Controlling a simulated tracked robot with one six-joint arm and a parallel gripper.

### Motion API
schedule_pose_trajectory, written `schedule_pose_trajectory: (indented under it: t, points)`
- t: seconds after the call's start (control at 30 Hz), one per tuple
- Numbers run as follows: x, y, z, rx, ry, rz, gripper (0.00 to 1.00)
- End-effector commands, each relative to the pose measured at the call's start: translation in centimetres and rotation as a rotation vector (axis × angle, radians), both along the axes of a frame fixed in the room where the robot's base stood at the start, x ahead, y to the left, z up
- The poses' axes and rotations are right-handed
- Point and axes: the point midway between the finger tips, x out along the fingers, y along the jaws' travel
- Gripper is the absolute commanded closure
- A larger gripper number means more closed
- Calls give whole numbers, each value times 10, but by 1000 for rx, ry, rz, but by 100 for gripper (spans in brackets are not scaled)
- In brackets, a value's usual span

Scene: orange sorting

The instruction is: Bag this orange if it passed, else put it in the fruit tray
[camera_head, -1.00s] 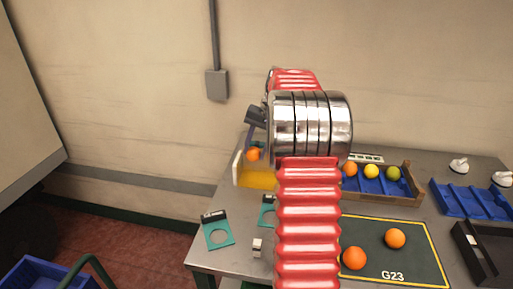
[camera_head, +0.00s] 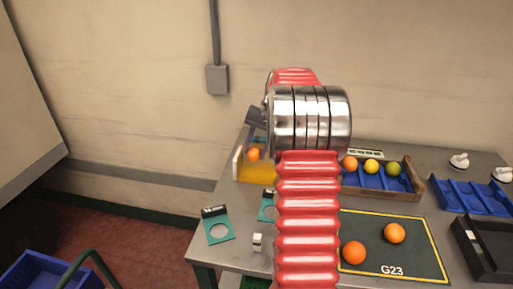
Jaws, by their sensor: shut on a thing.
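An orange (camera_head: 253,154) is at the far left of the table, at or just above a yellow container (camera_head: 256,173) with a pale end. My gripper (camera_head: 254,138) is beside the orange, mostly hidden behind my arm's metal joint, and is shut on it. Whether the orange touches the container cannot be told. A wooden-sided tray with blue slots (camera_head: 379,184) holds an orange, a yellow and a green fruit in its back row. No bag can be made out.
Two oranges (camera_head: 354,253) (camera_head: 394,233) lie on the dark mat (camera_head: 420,250) marked G23. Teal gauges with round holes (camera_head: 218,240) lie at the front left. A blue slotted tray (camera_head: 470,198) and a black tray (camera_head: 485,250) stand at right. A blue crate (camera_head: 40,275) is on the floor.

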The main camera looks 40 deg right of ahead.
Motion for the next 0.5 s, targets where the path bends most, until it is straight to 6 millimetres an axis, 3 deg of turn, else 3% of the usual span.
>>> schedule_pose_trajectory:
  t: [0.5]
  points:
    - [0, 0, -11, -1, -1, 0, 85]
